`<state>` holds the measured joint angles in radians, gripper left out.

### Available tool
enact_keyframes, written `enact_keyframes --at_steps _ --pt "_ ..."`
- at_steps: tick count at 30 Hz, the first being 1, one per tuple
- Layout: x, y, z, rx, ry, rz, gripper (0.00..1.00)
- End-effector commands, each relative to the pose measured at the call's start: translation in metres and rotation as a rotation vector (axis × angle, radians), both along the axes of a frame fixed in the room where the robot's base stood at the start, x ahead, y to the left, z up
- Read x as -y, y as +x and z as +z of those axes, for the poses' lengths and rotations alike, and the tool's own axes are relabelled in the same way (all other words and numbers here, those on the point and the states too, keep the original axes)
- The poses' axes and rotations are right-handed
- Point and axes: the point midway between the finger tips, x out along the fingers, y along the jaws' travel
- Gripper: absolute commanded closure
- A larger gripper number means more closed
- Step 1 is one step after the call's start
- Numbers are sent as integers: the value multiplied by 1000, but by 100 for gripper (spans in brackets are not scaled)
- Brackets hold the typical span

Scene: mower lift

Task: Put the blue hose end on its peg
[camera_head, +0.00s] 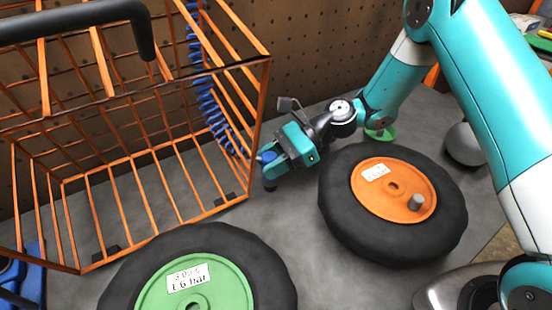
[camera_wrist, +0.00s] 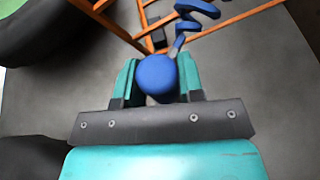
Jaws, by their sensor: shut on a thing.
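My gripper (camera_head: 272,165) is shut on the blue hose end (camera_wrist: 157,75), which sits between its two teal fingers in the wrist view. In the head view the blue hose end (camera_head: 268,157) shows at the fingertips, just right of the orange wire cage and low over the grey surface. The coiled blue hose (camera_head: 210,105) hangs behind the cage bars, and a piece of the coil (camera_wrist: 196,14) leads away from the hose end in the wrist view. I cannot make out the peg in either view.
The orange wire cage (camera_head: 262,100) stands at the left, close to my gripper. A black wheel with orange hub (camera_head: 340,205) lies to the right, and one with green hub (camera_head: 270,270) lies in front. Pegboard (camera_head: 310,50) stands behind. Grey surface between the wheels is clear.

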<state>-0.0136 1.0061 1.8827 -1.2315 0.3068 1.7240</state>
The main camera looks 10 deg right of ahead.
Motion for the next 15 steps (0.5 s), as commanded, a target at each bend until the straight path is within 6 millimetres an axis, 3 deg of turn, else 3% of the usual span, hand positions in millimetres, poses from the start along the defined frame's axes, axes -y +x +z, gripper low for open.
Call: enact_keyframes --at_steps 15 --pt "0 0 -8 1 0 0 97"
